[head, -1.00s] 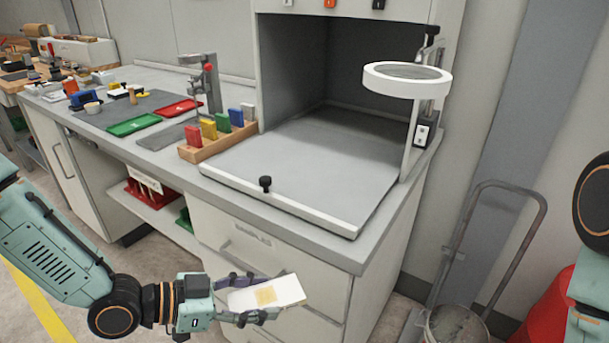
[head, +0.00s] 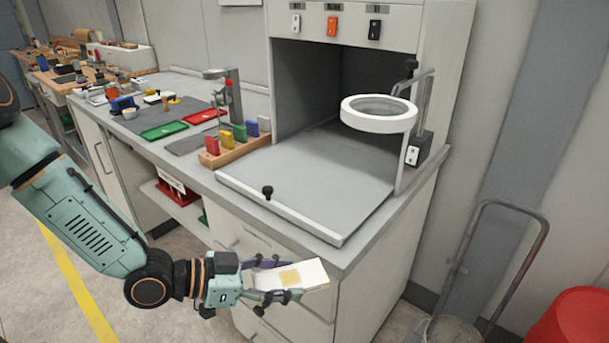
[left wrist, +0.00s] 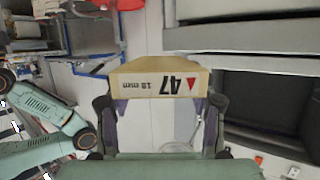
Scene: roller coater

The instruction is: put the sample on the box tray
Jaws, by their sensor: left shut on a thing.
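The sample is a flat white panel (head: 312,273) with a tan square patch on its face. My left gripper (head: 272,281) is shut on it and holds it in the air in front of the bench drawers, below the counter top. In the left wrist view the sample (left wrist: 158,78) shows a tan end marked 47 with a red triangle, between the two fingers (left wrist: 160,112). The box tray (head: 318,185) is a grey flat surface with a white front lip and a black knob, reaching out of the open box. Nothing lies on it. My right gripper is out of view.
A white ring lamp (head: 379,113) on a stand is at the tray's right side. A wooden rack (head: 236,148) with coloured blocks stands at its left. Green (head: 163,130) and red (head: 204,117) trays lie further left. A cart (head: 500,250) and red bin (head: 575,320) are at right.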

